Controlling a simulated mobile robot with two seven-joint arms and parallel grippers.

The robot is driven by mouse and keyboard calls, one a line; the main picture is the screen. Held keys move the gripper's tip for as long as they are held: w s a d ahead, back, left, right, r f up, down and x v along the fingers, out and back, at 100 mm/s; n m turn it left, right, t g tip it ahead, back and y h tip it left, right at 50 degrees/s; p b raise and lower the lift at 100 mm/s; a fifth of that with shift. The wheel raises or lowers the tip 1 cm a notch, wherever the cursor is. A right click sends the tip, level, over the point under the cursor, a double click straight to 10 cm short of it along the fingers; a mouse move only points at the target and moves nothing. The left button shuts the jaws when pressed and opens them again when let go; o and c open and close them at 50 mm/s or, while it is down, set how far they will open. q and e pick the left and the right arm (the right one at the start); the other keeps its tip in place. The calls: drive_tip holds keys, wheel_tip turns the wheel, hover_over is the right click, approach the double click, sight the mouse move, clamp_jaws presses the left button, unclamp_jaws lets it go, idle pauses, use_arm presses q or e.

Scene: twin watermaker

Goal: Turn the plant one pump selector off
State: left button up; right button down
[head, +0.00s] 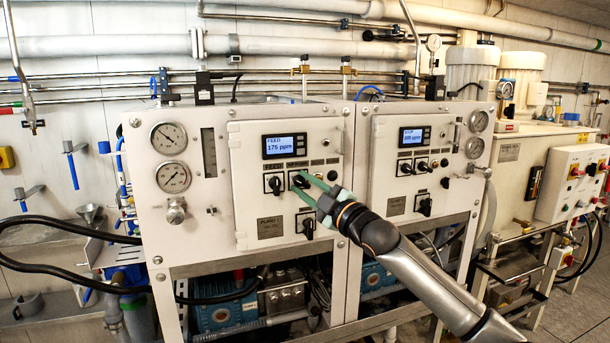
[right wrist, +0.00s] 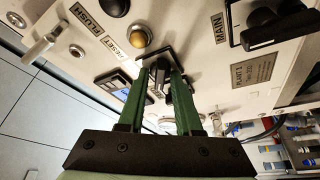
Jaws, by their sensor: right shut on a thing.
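The plant one panel (head: 250,208) is the left white cabinet door in the head view, with a lit display (head: 285,146) reading 175 ppm. A row of small black selectors sits below the display. My right gripper (head: 307,186) reaches in from the lower right. Its green fingers are shut on the middle selector (head: 297,178) of that row. In the right wrist view, the fingers (right wrist: 161,80) stand on either side of the dark selector knob (right wrist: 158,72). The fingers partly hide the knob, so its exact angle and label are unclear. My left gripper is not in view.
Another selector (head: 273,184) is close on the left, and a larger one (head: 308,226) is below. The plant two panel (head: 396,190) stands at the right with similar knobs. Gauges (head: 173,177) and a black hose (head: 60,268) are at the left.

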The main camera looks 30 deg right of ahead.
drive_tip(key=shift+n+p, duration=0.3)
drive_tip(key=shift+n, duration=0.1)
drive_tip(key=c, duration=0.9)
unclamp_jaws()
drive_tip(key=shift+s, duration=0.1)
drive_tip(key=shift+s+f, duration=0.15)
drive_tip(key=shift+s, duration=0.05)
drive_tip(key=shift+b+v, duration=2.7)
drive_tip(key=shift+v, duration=3.2)
